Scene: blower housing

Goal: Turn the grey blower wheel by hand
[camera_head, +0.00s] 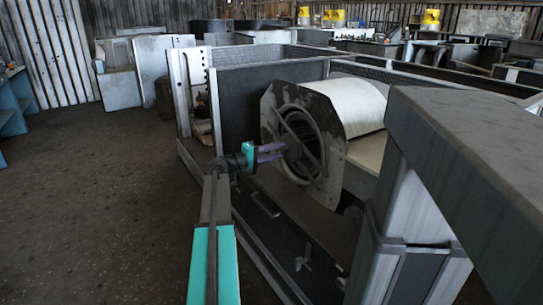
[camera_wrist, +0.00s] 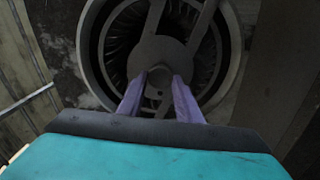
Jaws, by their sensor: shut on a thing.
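The grey blower wheel (camera_head: 303,131) sits inside the round inlet of the blower housing (camera_head: 329,112), whose side plate is worn grey metal with a pale curved shell behind. In the wrist view the wheel shows dark vanes around a grey hub (camera_wrist: 161,49), with bars crossing the opening. My gripper (camera_head: 283,150) reaches the middle of the inlet from the left. In the wrist view its two purple fingers (camera_wrist: 158,84) stand either side of a short round shaft end at the hub and are shut on it. The exact finger contact is dark and hard to see.
An open metal casing with a tall panel (camera_head: 258,99) surrounds the blower. A large grey box-like part (camera_head: 470,135) fills the right foreground. The concrete floor (camera_head: 95,200) at left is clear. Sheet-metal cabinets (camera_head: 140,72) stand behind, at the left.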

